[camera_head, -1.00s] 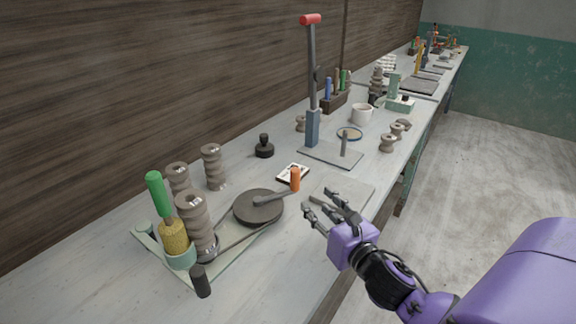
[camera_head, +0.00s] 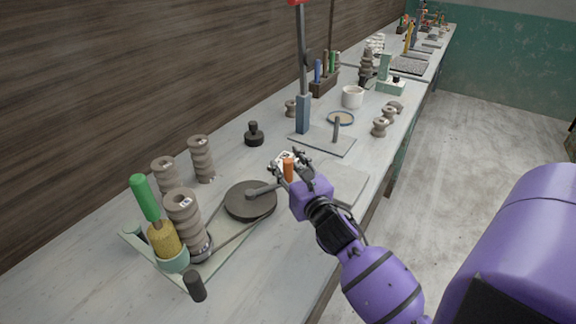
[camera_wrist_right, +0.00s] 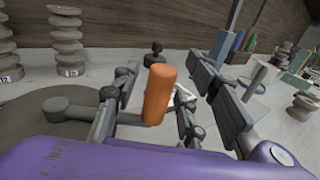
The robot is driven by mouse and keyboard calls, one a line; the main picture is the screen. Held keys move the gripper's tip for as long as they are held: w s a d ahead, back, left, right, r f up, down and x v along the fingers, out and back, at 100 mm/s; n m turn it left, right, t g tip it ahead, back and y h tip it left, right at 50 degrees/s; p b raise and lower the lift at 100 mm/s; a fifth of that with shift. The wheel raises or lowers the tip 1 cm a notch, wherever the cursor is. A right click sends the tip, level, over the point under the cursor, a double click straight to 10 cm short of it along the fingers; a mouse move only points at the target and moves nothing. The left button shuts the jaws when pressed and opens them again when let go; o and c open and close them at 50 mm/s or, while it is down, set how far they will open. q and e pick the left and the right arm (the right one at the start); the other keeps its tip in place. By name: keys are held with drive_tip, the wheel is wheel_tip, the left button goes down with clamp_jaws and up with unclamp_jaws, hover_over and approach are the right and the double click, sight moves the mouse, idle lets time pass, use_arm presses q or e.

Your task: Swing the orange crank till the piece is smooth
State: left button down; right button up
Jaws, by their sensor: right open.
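The orange crank handle (camera_head: 289,169) stands upright at the end of a grey arm on the dark round wheel (camera_head: 250,203). My right gripper (camera_head: 287,166) is open with its fingers on either side of the handle. In the right wrist view the orange handle (camera_wrist_right: 159,94) stands between the spread fingers; I cannot tell whether any finger touches it. A belt runs from the wheel to the base of a ribbed grey clay piece (camera_head: 184,218) on the pale green base plate (camera_head: 236,247). My left gripper is not in view.
Two more ribbed pieces (camera_head: 201,159) stand behind. A green-handled brush (camera_head: 146,198) stands in a cup at the left. A black knob (camera_head: 254,134) and a lever press (camera_head: 303,112) stand beyond the wheel. The bench front right of the plate is clear.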

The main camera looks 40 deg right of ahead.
clamp_jaws()
drive_tip(key=shift+f, duration=0.15)
idle(0.4)
